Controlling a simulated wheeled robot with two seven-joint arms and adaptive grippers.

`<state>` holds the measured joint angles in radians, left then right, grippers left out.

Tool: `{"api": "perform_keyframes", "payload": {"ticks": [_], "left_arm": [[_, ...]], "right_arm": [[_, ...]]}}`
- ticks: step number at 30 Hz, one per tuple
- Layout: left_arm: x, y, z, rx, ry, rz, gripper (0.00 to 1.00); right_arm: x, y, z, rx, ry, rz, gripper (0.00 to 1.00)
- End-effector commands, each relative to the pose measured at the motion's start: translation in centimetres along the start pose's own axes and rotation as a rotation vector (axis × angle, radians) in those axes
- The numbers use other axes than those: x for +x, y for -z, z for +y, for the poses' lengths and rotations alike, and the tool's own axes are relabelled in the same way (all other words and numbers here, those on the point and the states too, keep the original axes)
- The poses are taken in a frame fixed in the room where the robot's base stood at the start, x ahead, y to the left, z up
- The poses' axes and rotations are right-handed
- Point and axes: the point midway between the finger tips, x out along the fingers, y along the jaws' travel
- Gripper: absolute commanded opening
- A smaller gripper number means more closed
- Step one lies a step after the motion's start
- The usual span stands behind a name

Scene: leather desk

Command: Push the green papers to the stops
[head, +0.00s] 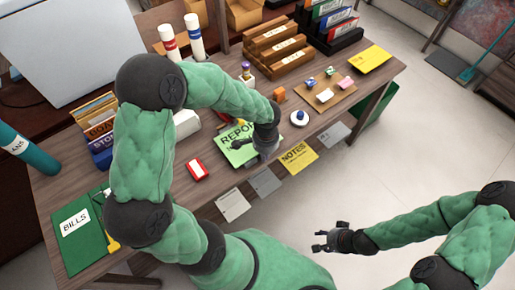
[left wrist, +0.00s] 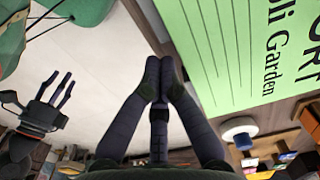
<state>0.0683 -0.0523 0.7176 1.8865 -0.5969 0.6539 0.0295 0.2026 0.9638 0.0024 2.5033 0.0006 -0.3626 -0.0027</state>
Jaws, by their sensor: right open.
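The green paper (head: 234,157) with REPORT printed on it lies near the desk's front edge. In the left wrist view, the green paper (left wrist: 240,60) fills the upper right with ruled lines. My left gripper (head: 246,144) is over the paper in the head view and hides part of it. In the left wrist view my left gripper (left wrist: 160,68) has its fingertips together with nothing visible between them; contact with the paper cannot be told. My right gripper (head: 324,240) is open and empty, off the desk over the floor; it also shows in the left wrist view (left wrist: 48,98). I cannot make out the stops.
A red-and-white item (head: 197,171) lies left of the paper; a white round item (head: 299,118) lies right. A yellow NOTES sheet (head: 299,158) and grey sheet (head: 265,182) show along the front edge. A green BILLS folder (head: 80,240) lies far left. Wooden trays (head: 277,50) stand behind.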

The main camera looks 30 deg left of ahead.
Motion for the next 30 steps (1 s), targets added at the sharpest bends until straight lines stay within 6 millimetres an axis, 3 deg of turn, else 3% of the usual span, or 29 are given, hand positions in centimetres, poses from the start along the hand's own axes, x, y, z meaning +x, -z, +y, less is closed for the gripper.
{"api": "perform_keyframes", "payload": {"ticks": [14,30], "left_arm": [[-0.2,0.0,0.8,0.000,0.000,0.000,0.00],[-2.9,0.0,0.8,-0.001,0.000,0.000,0.00]], "right_arm": [[-0.1,0.0,0.0,0.000,0.000,0.000,0.46],[-2.1,-0.1,-0.8,0.000,0.000,0.000,0.46]]}}
